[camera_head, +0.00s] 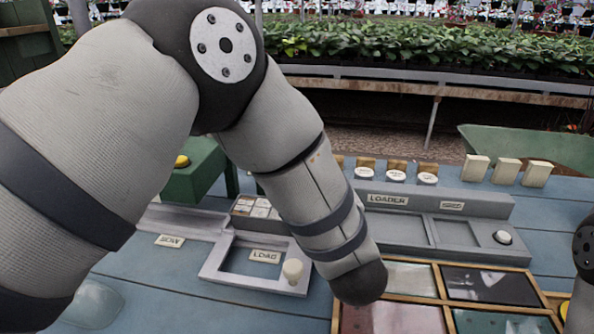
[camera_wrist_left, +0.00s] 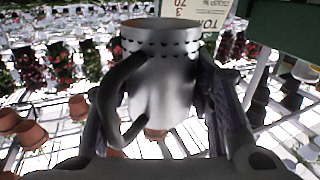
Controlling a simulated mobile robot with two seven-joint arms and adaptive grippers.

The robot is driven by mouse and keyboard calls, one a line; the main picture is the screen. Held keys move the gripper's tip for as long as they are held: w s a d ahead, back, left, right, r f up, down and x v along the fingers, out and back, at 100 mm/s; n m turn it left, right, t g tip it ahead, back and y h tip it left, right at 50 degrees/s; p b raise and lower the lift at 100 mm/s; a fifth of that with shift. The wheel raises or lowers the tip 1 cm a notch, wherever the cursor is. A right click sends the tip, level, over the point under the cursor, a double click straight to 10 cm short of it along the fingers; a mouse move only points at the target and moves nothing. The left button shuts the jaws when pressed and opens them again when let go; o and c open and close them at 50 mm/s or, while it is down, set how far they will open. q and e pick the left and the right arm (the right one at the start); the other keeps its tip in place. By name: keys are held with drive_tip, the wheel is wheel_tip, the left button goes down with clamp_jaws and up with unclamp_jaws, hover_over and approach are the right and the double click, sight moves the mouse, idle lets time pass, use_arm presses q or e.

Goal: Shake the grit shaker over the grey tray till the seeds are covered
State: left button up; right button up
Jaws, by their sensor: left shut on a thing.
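The grit shaker (camera_wrist_left: 163,90), a shiny metal cup with a row of dark holes below its rim, fills the middle of the left wrist view. A curved dark handle-like shape stands at its left side. My left gripper (camera_wrist_left: 175,112) is shut on the shaker, which looks roughly upright there. In the head view my left arm crosses the bench, and its gripper and the shaker are out of sight. A grey tray-like unit marked LOADER (camera_head: 435,222) sits on the bench; I cannot tell whether it is the task's grey tray. No seeds are discernible. My right gripper is not shown.
A wooden frame with coloured panels (camera_head: 438,292) lies at the front right. A pale frame marked LOAD (camera_head: 222,270) has a cream knob (camera_head: 292,270). A green box with a yellow button (camera_head: 182,161) stands behind. Cream blocks (camera_head: 507,171) line the back.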

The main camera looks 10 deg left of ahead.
use_arm(q)
drive_tip(key=shift+s+a, duration=0.1)
drive_tip(key=shift+a, duration=1.4)
drive_tip(key=d, duration=0.5)
drive_tip(key=a, duration=0.3)
drive_tip(key=shift+a, duration=0.1)
drive_tip(key=shift+r, duration=3.05)
drive_tip(key=shift+f, duration=0.1)
drive_tip(key=shift+f+b, duration=0.35)
drive_tip(key=shift+f, duration=2.65)
